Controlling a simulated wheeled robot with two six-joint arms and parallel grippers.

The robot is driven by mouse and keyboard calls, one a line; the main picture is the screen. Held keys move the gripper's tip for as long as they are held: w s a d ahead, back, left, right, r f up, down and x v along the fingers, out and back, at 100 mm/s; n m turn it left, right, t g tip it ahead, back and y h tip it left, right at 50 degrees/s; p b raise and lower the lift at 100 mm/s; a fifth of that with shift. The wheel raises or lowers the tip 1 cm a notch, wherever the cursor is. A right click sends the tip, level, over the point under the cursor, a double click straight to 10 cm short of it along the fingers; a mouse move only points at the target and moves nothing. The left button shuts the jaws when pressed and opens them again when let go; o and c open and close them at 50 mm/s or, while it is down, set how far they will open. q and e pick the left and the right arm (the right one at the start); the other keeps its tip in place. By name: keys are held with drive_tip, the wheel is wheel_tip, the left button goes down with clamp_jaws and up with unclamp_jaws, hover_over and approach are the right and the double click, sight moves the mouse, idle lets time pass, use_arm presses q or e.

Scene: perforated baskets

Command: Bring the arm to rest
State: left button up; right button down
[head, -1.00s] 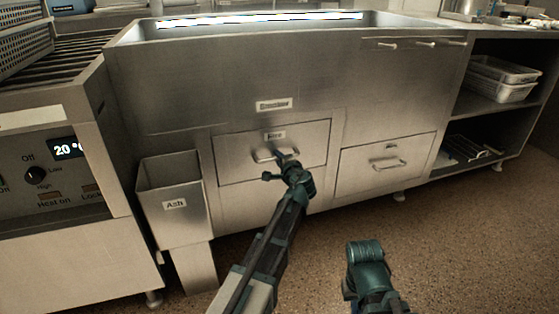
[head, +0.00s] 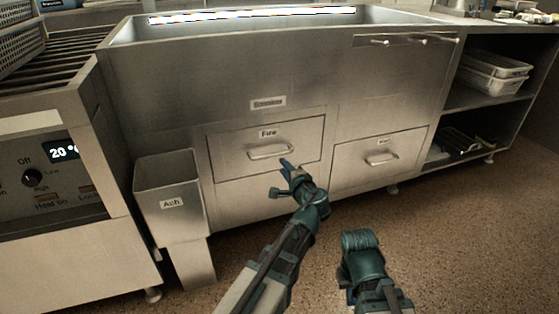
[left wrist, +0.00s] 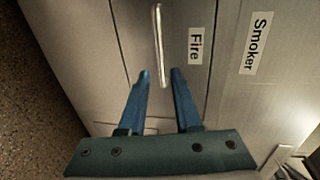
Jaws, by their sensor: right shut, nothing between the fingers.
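My left gripper (head: 281,178) is open and empty in front of the Fire drawer (head: 227,168), just below its bar handle (head: 270,150) in the head view. In the left wrist view, the two blue fingers (left wrist: 160,74) are apart, with the drawer handle (left wrist: 158,45) beyond their tips and nothing between them. The Fire drawer looks closed, its front flush with the cabinet. The end of my right arm, with the right gripper (head: 361,242), is low in the head view over the floor, away from the cabinet; its fingers are hard to make out.
A metal Ash bin (head: 168,186) stands left of the drawers. A second closed drawer (head: 350,165) is to the right. Open shelves hold white trays (head: 493,78) at the far right. Speckled floor (head: 470,240) is clear at the lower right.

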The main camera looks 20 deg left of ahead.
use_arm(q)
drive_tip(key=shift+v, duration=0.85)
drive_tip(key=s+d+n+g+h+p, duration=0.2)
drive_tip(key=s+d+g+h+p, duration=0.15)
drive_tip(key=s+p, duration=0.4)
drive_tip(key=s+d+r+n+g+h+p, duration=0.1)
drive_tip(key=s+d+n+g+h+p, duration=0.3)
drive_tip(key=s, duration=0.6)
drive_tip(key=s+d+n+g+h+p, duration=0.1)
drive_tip(key=s+d+g+p, duration=0.4)
drive_tip(key=s+p, duration=0.25)
wheel_tip(320, 180, up, 36)
drive_tip(key=p, duration=3.6)
drive_tip(key=shift+s+r, duration=0.15)
drive_tip(key=shift+s, duration=0.2)
drive_tip(key=shift+y, duration=0.25)
